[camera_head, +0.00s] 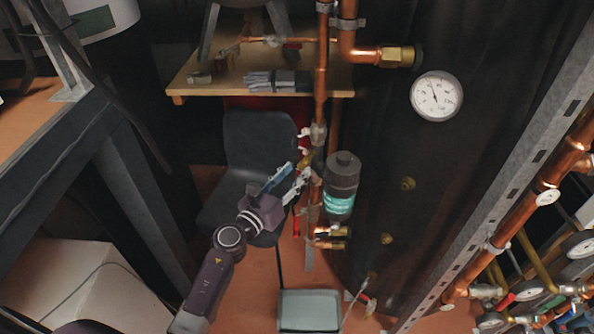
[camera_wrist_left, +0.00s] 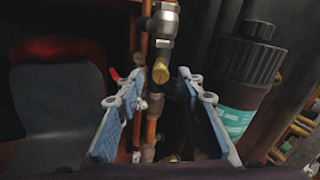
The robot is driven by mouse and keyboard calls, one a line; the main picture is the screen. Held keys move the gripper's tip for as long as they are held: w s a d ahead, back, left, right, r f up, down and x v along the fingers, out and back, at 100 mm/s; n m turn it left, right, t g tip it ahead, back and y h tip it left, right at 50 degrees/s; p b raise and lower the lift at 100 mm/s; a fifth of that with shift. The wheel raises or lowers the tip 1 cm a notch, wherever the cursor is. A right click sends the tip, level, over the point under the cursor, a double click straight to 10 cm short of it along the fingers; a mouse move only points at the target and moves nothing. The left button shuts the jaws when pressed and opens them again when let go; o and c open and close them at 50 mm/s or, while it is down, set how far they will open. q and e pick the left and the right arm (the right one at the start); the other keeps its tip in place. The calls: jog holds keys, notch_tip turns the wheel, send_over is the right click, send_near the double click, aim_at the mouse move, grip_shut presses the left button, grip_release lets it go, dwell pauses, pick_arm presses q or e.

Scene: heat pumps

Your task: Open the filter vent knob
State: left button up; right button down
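The filter is a dark ribbed canister (camera_head: 342,172) with a teal band, beside the copper pipes in the head view. A small black cap (camera_head: 344,157) tops it; it also shows in the left wrist view (camera_wrist_left: 258,30), right of my fingers. I cannot tell for sure whether this cap is the vent knob. My left gripper (camera_head: 296,177) is open, its blue-padded fingers left of the canister. In the left wrist view, a brass fitting (camera_wrist_left: 160,71) on the vertical pipe appears between the fingertips (camera_wrist_left: 162,76); contact is not clear. My right gripper is out of view.
A dark chair (camera_head: 255,145) stands behind my left gripper. A wooden shelf (camera_head: 220,90) holds gloves (camera_head: 277,81). A large black tank with a round gauge (camera_head: 436,96) is on the right. A grey bin (camera_head: 309,310) sits on the floor below.

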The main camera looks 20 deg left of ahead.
pick_arm(q)
jog(key=shift+w+d, duration=0.15)
jog(key=shift+w, duration=0.5)
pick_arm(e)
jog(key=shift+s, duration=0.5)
pick_arm(q)
grip_shut()
